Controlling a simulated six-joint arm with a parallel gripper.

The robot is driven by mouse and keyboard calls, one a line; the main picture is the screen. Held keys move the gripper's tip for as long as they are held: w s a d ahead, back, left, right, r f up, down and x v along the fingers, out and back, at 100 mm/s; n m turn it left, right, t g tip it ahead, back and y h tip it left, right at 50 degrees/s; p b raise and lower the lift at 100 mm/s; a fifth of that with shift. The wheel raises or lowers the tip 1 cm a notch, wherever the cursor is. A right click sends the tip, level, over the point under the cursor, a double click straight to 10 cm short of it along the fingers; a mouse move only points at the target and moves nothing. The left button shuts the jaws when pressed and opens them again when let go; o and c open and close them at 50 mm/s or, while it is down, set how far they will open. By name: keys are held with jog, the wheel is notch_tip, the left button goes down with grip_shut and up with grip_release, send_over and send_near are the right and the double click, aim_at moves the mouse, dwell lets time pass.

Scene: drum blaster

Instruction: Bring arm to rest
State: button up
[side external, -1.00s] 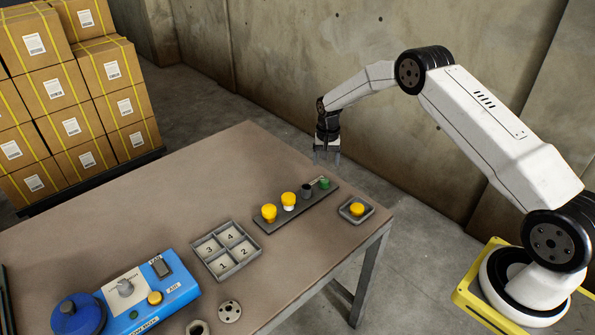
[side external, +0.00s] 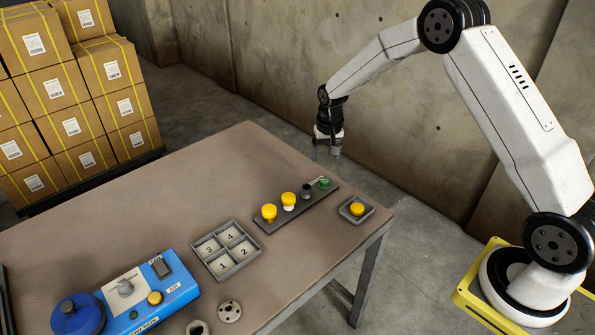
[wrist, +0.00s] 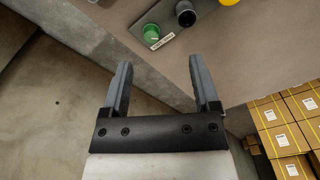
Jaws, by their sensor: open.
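My gripper (side external: 327,150) hangs over the far right edge of the table, above the far end of the dark strip, with nothing between its fingers. In the wrist view my gripper (wrist: 158,82) shows two grey fingers spread apart, with the table edge and the concrete floor beyond them. A green part (side external: 324,183) and a dark cylinder (side external: 306,191) stand on the strip below, apart from the fingers. The green part also shows in the wrist view (wrist: 151,32).
The strip (side external: 264,225) also carries yellow-topped parts (side external: 288,199). A small tray (side external: 368,218) holds a yellow part. A numbered four-compartment tray (side external: 226,274) is empty. A blue machine (side external: 180,290) stands at the front left. Boxes (side external: 75,127) are stacked beyond the table; a concrete wall (side external: 270,60) is behind.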

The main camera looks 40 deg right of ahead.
jog(key=s+a+r+n, duration=0.2)
jog(key=s+a, duration=0.1)
jog(key=s, duration=0.5)
jog(key=s+a+r+n+t, duration=0.1)
jog(key=s+a+r+n, duration=0.1)
jog(key=s, duration=0.6)
jog(key=s+a+r+n, duration=0.2)
jog(key=s+a+r, duration=0.2)
jog(key=s, duration=0.4)
jog(key=shift+a+t, duration=0.4)
